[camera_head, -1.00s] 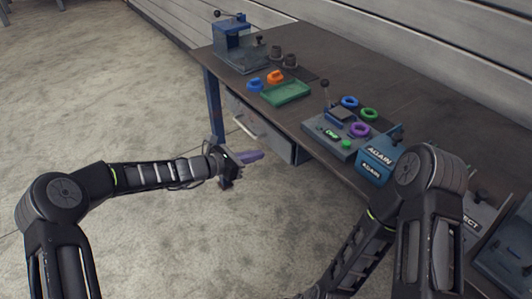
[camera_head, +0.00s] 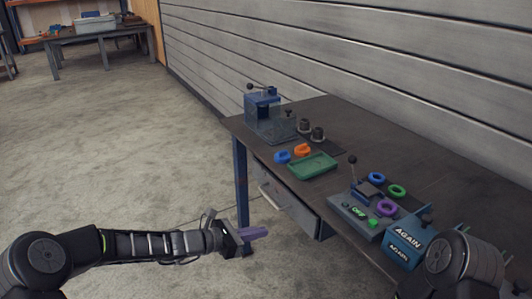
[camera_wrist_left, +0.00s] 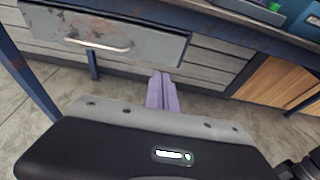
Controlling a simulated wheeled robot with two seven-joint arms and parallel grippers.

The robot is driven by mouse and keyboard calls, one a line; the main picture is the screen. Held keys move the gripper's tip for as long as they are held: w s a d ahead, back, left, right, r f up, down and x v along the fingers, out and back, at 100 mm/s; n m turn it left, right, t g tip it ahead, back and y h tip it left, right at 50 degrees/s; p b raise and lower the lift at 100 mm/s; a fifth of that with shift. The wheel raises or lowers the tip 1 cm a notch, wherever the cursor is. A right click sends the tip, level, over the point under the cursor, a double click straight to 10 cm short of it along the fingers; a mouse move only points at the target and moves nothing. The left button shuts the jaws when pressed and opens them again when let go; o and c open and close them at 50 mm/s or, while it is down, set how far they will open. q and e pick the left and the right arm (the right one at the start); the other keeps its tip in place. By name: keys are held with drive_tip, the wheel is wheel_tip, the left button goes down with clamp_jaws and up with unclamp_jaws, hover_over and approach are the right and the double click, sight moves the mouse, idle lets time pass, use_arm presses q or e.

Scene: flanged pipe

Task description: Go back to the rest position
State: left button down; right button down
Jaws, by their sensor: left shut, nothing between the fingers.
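My left gripper (camera_head: 254,234) reaches in from the left in the head view, in front of the workbench and below its top. Its purple fingers are shut together with nothing between them; they also show in the left wrist view (camera_wrist_left: 162,92), pointing at the bench's drawer side. My right arm (camera_head: 468,262) shows only in part at the lower right of the head view, and its gripper is out of frame.
The workbench top (camera_head: 425,170) holds a blue fixture (camera_head: 263,108), a green tray (camera_head: 313,166), coloured rings, a control panel (camera_head: 352,214) and a blue AGAIN box (camera_head: 408,240). A drawer (camera_head: 287,206) hangs under its front edge. The floor to the left is clear.

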use_arm(q)
drive_tip(key=s+a+f+m+g+y+p, duration=0.1)
drive_tip(key=s+a+f+m+g+y, duration=0.15)
drive_tip(key=s+f+m, duration=0.5)
drive_tip(key=s+a+f+m+g+y+p, duration=0.15)
drive_tip(key=s+f+m+y, duration=0.25)
drive_tip(key=s+f, duration=0.55)
drive_tip(key=s+f+m+g+y+p, duration=0.1)
drive_tip(key=s+m+p, duration=0.4)
drive_tip(key=s+m, duration=0.6)
drive_tip(key=s+g, duration=0.1)
drive_tip(key=s, duration=0.8)
drive_tip(key=shift+s+d+g+p, duration=0.2)
drive_tip(key=shift+d+g+p, duration=0.1)
drive_tip(key=shift+g+p, duration=0.1)
drive_tip(key=shift+y, duration=0.25)
